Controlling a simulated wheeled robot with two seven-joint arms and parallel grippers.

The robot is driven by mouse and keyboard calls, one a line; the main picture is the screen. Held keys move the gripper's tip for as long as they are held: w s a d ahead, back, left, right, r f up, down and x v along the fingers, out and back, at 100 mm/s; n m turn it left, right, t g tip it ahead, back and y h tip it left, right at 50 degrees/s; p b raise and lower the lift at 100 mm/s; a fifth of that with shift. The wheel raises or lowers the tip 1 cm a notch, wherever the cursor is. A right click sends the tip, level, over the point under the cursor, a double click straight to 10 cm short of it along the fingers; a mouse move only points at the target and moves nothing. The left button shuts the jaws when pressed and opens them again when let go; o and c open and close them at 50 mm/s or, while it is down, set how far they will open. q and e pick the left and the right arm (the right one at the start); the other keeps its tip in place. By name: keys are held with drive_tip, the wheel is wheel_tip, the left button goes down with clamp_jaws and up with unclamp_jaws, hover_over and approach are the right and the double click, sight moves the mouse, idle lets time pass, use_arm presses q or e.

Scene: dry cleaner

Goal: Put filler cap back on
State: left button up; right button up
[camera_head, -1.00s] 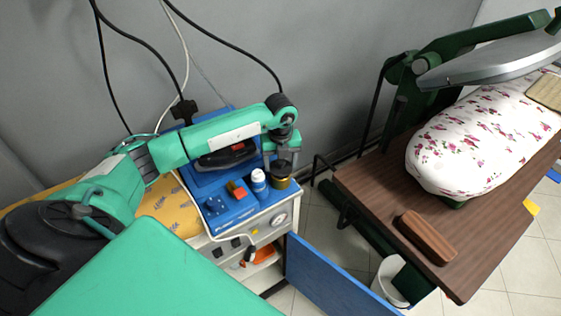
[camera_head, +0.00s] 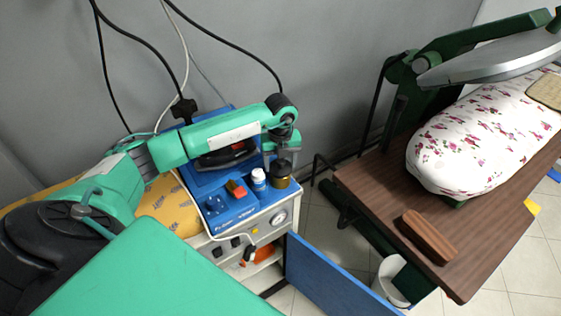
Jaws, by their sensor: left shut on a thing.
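My left gripper (camera_head: 281,160) points down over the right end of the blue-topped steam station (camera_head: 232,212). It is shut on a small dark filler cap (camera_head: 282,167), which is largely covered by the fingers. Directly below is a round brass-coloured filler neck (camera_head: 280,182) on the station's blue top. The cap is at the neck's top; I cannot tell whether it touches or is seated. My right gripper is not in view.
An iron (camera_head: 228,157) rests behind. An open blue door (camera_head: 335,277) hangs below. A brown pressing table (camera_head: 380,185) stands right.

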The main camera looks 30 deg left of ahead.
use_arm(q)
drive_tip(key=o, duration=1.1)
drive_tip(key=shift+c, duration=0.2)
drive_tip(key=shift+o, duration=1)
drive_tip(key=shift+r+p, duration=2.1)
drive_tip(key=shift+r, duration=1.45)
clamp_jaws()
